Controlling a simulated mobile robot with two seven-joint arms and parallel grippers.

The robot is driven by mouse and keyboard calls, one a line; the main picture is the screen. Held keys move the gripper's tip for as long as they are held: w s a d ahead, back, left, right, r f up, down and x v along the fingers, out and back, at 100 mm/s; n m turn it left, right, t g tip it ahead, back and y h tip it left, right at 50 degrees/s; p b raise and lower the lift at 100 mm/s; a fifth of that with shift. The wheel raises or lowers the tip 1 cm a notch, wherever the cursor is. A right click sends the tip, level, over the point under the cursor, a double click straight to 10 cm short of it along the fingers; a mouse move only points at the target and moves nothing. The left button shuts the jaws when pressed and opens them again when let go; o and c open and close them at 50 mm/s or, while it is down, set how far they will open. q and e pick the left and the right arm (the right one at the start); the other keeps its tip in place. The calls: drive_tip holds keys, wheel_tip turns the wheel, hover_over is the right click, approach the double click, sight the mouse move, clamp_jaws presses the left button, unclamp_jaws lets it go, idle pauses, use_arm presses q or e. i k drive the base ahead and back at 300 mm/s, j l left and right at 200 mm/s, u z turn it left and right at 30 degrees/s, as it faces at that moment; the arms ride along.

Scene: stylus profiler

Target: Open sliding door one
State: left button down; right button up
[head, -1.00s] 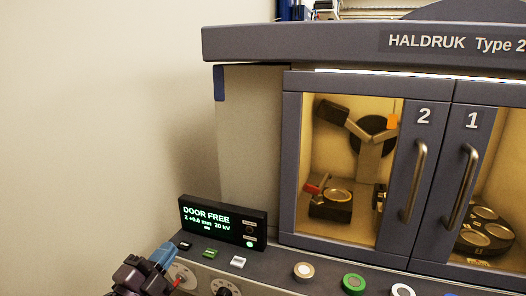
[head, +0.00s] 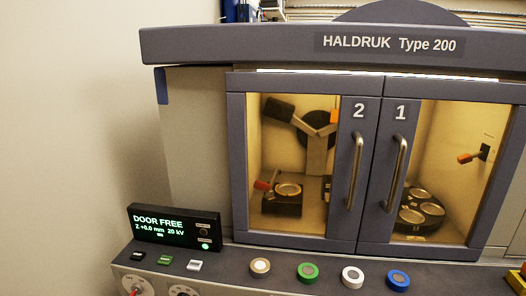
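Sliding door one (head: 375,215) is the right-hand door of the grey cabinet, marked "1", with a window in a dark frame. Its upright metal bar handle (head: 401,170) is on its left side. Door two (head: 346,205) is beside it on the left, with its own bar handle (head: 357,170). The two doors meet edge to edge in the middle, and both look shut. Neither of my grippers shows in the head view.
A display (head: 173,226) reading "DOOR FREE" stands at the front left. Several round buttons, including a green one (head: 308,271) and a blue one (head: 398,280), line the ledge below the doors. A yellow part (head: 521,278) shows at the right edge.

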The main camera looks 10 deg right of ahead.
sight(402, 97)
drive_tip(key=z, duration=1.4)
